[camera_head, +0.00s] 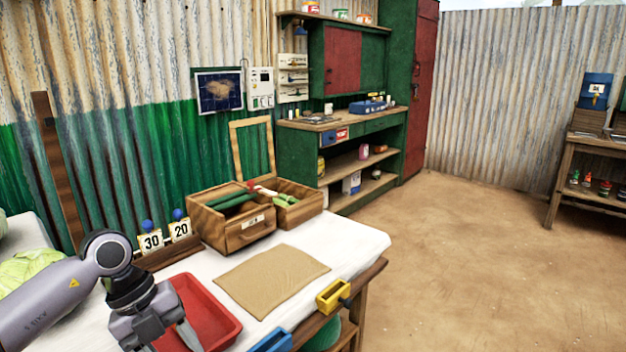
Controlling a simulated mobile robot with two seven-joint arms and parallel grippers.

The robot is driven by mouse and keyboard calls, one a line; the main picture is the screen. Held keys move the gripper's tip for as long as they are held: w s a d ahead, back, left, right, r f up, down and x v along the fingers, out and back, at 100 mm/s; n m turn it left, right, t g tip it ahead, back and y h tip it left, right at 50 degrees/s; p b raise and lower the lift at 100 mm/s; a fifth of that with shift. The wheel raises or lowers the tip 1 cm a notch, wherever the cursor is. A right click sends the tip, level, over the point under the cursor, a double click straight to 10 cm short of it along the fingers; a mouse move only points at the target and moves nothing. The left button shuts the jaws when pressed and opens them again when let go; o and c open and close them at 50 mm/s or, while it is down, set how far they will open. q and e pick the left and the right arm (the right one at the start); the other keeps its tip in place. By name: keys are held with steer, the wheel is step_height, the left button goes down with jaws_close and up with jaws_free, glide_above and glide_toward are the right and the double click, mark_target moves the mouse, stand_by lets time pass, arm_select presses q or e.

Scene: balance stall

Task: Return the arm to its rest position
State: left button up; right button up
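My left arm (62,300) comes in from the left over the white-topped table (355,240). My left gripper (168,338) points down at the near left edge of the red tray (222,318) and covers part of it. Its fingertips are partly cut off by the bottom of the picture, so I cannot tell whether it is open or holds anything. My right gripper is not in view.
A wooden box (215,236) with an open lid stands at the table's back. A brown mat (270,281) lies before it. Number cards (151,241) stand left. Yellow (333,296) and blue (272,342) bins sit along the front edge. The floor at right is clear.

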arm_select(q)
steer(key=s+d+r+m+g+h+p, duration=0.1)
steer(key=s+d+h, duration=0.1)
steer(key=d+h, duration=0.3)
steer(key=s+d+m+h+p, duration=0.1)
steer(key=s+d+h, duration=0.15)
steer(key=d, duration=0.45)
steer(key=d+r+n+t+h+p, duration=0.35)
steer(key=r+n+t+h, duration=0.25)
steer(key=h, duration=0.2)
steer(key=a+f+n+t+y+p, duration=0.2)
steer(key=a+f+n+t+y, duration=0.65)
steer(key=n+t+y, duration=0.7)
steer(key=s+a+f+n+g+y+p, duration=0.1)
steer(key=s+a+f+n+g, duration=0.2)
steer(key=s+f, duration=0.3)
steer(key=s+a+f+n+g+y+p, duration=0.1)
steer(key=s+a+f+n+g, duration=0.2)
steer(key=s+f+n+g, duration=0.1)
steer(key=s+f+g, duration=0.1)
steer(key=s+g, duration=0.1)
steer(key=s, duration=0.1)
steer(key=shift+f+n, duration=0.35)
steer(key=shift+f, duration=0.05)
